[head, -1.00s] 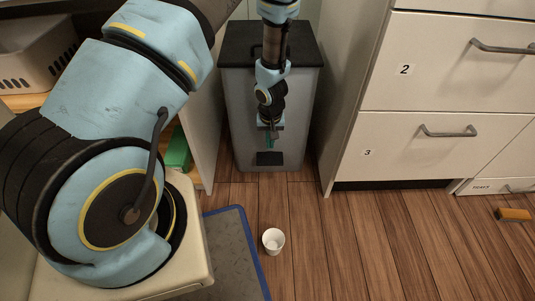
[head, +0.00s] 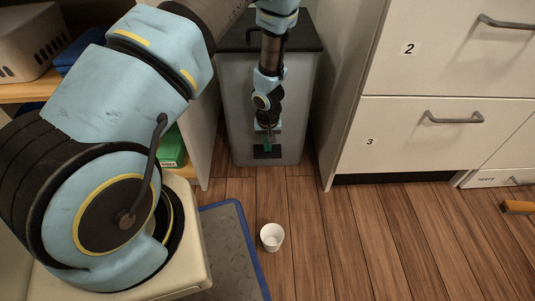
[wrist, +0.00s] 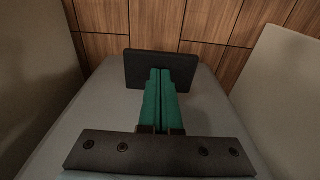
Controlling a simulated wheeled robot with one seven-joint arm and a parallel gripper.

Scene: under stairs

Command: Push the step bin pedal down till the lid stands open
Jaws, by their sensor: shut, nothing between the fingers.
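The step bin (head: 296,110) is a grey box with a black lid (head: 305,38), standing between a shelf unit and a drawer cabinet. Its lid lies flat and shut. The black pedal (head: 277,154) is low on its front; in the wrist view it is a dark plate (wrist: 137,68). My gripper (head: 268,149) points down in front of the bin, its green fingers together and empty. In the wrist view the fingertips (wrist: 160,71) overlap the middle of the pedal. I cannot tell whether they touch it. My arm hides part of the lid and the bin front.
The white drawer cabinet (head: 430,140) stands close on the right of the bin. An open shelf with a green box (head: 172,150) is on the left. A white cup (head: 271,237) stands on the wooden floor beside a blue-edged grey mat (head: 228,235). An orange object (head: 518,207) lies far right.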

